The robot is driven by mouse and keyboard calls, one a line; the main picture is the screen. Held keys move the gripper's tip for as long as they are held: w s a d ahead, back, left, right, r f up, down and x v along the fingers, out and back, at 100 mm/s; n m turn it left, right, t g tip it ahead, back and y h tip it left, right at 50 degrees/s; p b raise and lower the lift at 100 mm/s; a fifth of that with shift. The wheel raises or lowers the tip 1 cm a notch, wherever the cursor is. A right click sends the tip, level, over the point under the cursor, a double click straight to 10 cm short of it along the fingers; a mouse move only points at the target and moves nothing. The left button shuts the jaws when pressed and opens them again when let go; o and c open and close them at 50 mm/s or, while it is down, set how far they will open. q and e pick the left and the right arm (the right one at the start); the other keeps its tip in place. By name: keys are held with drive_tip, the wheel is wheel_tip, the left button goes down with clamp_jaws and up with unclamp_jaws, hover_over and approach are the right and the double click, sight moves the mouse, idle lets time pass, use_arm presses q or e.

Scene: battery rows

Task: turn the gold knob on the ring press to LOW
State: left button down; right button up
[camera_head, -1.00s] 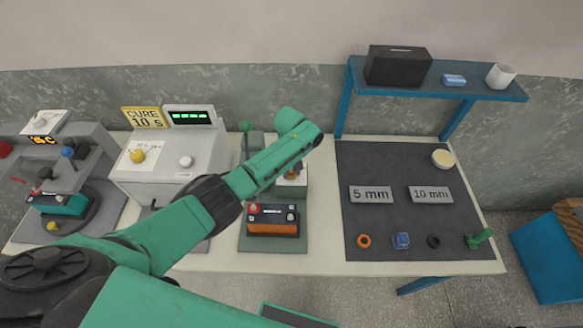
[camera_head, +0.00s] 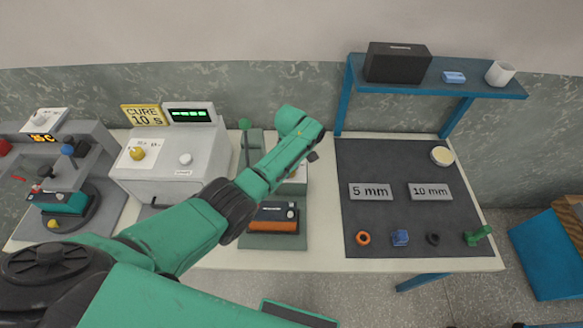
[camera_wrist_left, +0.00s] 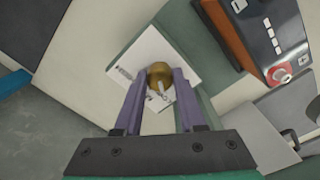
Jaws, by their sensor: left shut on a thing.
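The gold knob (camera_wrist_left: 158,72) sits on a white label plate (camera_wrist_left: 190,58) in the left wrist view. My left gripper (camera_wrist_left: 161,80) is shut on the knob, one purple finger on each side. In the head view the ring press (camera_head: 254,142) stands behind the battery, with a green ball on its lever. My right gripper is not in view.
A dark battery with an orange base (camera_head: 272,227) stands in front of the press. A white cure box (camera_head: 175,165) with its own gold knob is to the left. A dark mat (camera_head: 385,160) with rings and size plates lies to the right. A blue shelf (camera_head: 450,90) stands behind it.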

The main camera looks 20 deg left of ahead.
use_arm(q)
drive_tip(key=shift+w+r, duration=0.15)
drive_tip(key=c, duration=0.5)
unclamp_jaws()
drive_tip(key=shift+r, duration=0.2)
wheel_tip(320, 180, up, 14)
drive_tip(key=b, duration=0.2)
drive_tip(key=shift+s, duration=0.2)
drive_tip(key=shift+a, duration=0.1)
